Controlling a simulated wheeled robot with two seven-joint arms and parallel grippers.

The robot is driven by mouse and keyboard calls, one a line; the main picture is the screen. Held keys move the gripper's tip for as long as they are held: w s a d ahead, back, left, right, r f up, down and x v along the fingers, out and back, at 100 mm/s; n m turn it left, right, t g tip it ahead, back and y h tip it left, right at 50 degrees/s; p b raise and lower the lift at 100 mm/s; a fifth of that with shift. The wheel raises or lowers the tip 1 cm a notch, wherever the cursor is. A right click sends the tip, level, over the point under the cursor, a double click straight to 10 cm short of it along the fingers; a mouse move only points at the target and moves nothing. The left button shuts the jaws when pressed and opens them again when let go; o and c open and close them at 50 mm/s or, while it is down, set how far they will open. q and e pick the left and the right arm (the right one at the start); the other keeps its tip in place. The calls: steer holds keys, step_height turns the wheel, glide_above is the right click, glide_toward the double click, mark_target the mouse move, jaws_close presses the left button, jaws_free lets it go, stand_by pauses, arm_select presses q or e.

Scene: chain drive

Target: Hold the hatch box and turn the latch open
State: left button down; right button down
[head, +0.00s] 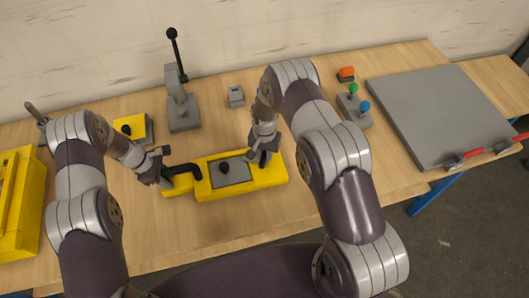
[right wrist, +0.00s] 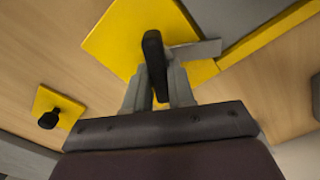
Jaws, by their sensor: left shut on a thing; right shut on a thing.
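The yellow hatch box (head: 270,178) lies on the wooden bench in the middle of the head view. My left gripper (head: 167,172) is shut on this handle. My right gripper (head: 263,157) is at the right part of the box, shut on the black latch (right wrist: 153,55). In the right wrist view the latch stands between both fingers, over the yellow top. The fingers partly hide the latch in the head view.
A grey lever stand (head: 183,112), a small grey block (head: 236,96) and a small yellow box (head: 146,128) stand behind. A yellow case (head: 22,205) is at the left.

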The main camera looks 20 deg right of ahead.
mark_target(264, 153)
arm_select(q)
steer(key=shift+s+d, duration=0.15)
steer(key=shift+d, duration=0.1)
arm_select(e)
steer(key=m, duration=0.5)
steer(key=shift+w+a+m, duration=0.1)
steer(key=shift+a+m, duration=0.15)
steer(key=shift+m, duration=0.05)
steer(key=m, duration=0.5)
steer(key=shift+r+m, duration=0.1)
steer(key=shift+m, duration=0.3)
steer(key=c, duration=1)
jaws_free()
steer(key=shift+c, duration=0.2)
steer(key=shift+d, duration=0.15)
arm_select(q)
steer(key=shift+a, duration=0.15)
arm_select(e)
step_height(264, 153, up, 12)
